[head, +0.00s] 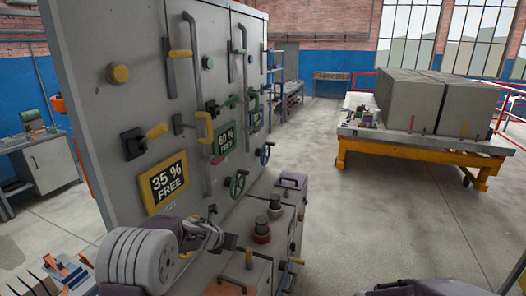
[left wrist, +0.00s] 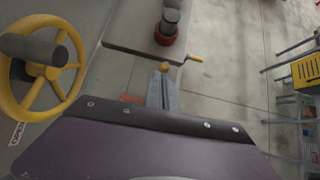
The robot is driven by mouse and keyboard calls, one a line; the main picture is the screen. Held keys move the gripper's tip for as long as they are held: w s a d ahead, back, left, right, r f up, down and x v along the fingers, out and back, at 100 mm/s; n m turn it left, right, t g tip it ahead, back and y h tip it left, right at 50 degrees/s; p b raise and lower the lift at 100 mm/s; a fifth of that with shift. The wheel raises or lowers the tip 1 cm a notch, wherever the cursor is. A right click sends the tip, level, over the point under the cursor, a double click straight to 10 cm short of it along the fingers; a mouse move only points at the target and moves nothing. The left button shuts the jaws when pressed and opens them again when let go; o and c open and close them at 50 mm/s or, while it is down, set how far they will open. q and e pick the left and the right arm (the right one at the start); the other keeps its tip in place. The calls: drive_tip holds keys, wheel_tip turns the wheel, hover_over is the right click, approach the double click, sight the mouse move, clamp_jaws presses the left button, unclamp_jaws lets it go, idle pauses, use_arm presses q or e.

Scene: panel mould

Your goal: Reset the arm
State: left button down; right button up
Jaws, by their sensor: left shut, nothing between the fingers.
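My left arm comes in from the lower left of the head view, in front of the grey panel (head: 95,130). My left gripper (head: 226,241) is near the panel's lower right part, above the grey boxes. It is shut with nothing held. In the left wrist view its narrow grey fingers (left wrist: 163,92) stand out past the dark plate of the purple wrist body.
The panel carries yellow handles, pipes, a "35 % FREE" sign (head: 166,181) and a green handwheel (head: 237,183). Grey boxes with a red-based knob (head: 261,232) stand beside it. A yellow-framed cart (head: 430,151) bears large grey blocks. The floor between is clear.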

use_arm(q)
drive_tip(key=s+a+f+n+g+y+b, duration=0.1)
drive_tip(key=s+a+f+n+b, duration=0.25)
drive_tip(key=s+n, duration=0.4)
drive_tip(key=s+a+f+n+y+b, duration=0.2)
drive_tip(key=s+f+n+b, duration=0.15)
drive_tip(key=s+n, duration=0.4)
drive_tip(key=s+a+f+n+g+y+b, duration=0.1)
drive_tip(key=s+a+f+n+b, duration=0.25)
drive_tip(key=n, duration=0.65)
drive_tip(key=s+d+f+n+g, duration=0.2)
drive_tip(key=s+f+n, duration=0.1)
drive_tip(key=s+n, duration=0.4)
drive_tip(key=s+d+f+n+g+h+p, duration=0.1)
drive_tip(key=s+d+f+n+g, duration=0.1)
drive_tip(key=s+n, duration=0.5)
drive_tip(key=shift+s+f+n+g, duration=0.4)
drive_tip(key=shift+s+g, duration=0.2)
drive_tip(key=shift+s, duration=0.1)
use_arm(e)
wheel_tip(320, 180, down, 12)
drive_tip(key=shift+f, duration=0.2)
drive_tip(key=shift+s, duration=0.1)
